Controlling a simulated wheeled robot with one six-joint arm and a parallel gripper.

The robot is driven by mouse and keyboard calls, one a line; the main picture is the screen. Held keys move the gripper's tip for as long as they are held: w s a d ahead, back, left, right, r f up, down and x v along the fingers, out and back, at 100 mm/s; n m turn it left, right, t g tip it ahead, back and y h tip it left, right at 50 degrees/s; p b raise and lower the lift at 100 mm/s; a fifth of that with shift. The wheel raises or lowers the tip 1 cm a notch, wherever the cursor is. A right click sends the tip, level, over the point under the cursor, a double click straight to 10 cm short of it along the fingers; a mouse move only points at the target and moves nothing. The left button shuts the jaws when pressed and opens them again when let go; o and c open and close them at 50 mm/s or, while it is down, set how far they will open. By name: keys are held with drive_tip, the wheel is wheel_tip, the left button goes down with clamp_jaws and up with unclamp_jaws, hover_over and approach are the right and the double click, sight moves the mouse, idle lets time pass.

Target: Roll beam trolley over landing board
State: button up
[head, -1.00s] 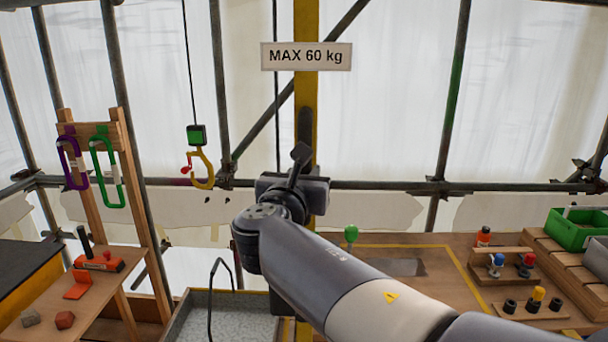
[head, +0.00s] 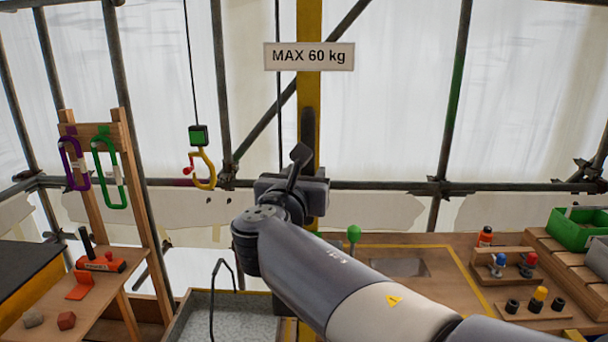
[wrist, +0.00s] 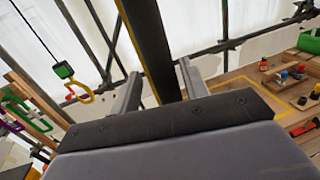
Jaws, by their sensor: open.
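A yellow hook (head: 205,172) with a red latch hangs below a green block (head: 198,135) on a thin cable, left of my arm. The hook also shows in the wrist view (wrist: 80,95). No beam trolley can be made out; the cable's top is out of frame. A yellow-outlined area (head: 452,268) on the wooden bench at right may be the landing board. My gripper (wrist: 160,85) is open, its fingers on either side of a dark upright bar (wrist: 150,40) in the wrist view. I cannot tell whether they touch it. In the head view my wrist hides the fingertips.
A yellow post (head: 308,90) with a MAX 60 kg sign (head: 309,57) stands ahead. Purple and green carabiners (head: 108,172) hang on a wooden rack at left. A grey tray (head: 205,320) lies below the hook. Pegs (head: 538,300) and a green bin (head: 580,230) occupy the right bench.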

drive_tip(key=b+v, duration=0.2)
drive_tip(key=v, duration=0.8)
drive_tip(key=shift+s, duration=0.2)
drive_tip(key=p+x, duration=0.2)
drive_tip(key=x, duration=0.9)
drive_tip(key=shift+d, duration=0.1)
drive_tip(key=shift+s+d, duration=0.1)
drive_tip(key=shift+d, duration=0.4)
drive_tip(key=shift+d, duration=0.1)
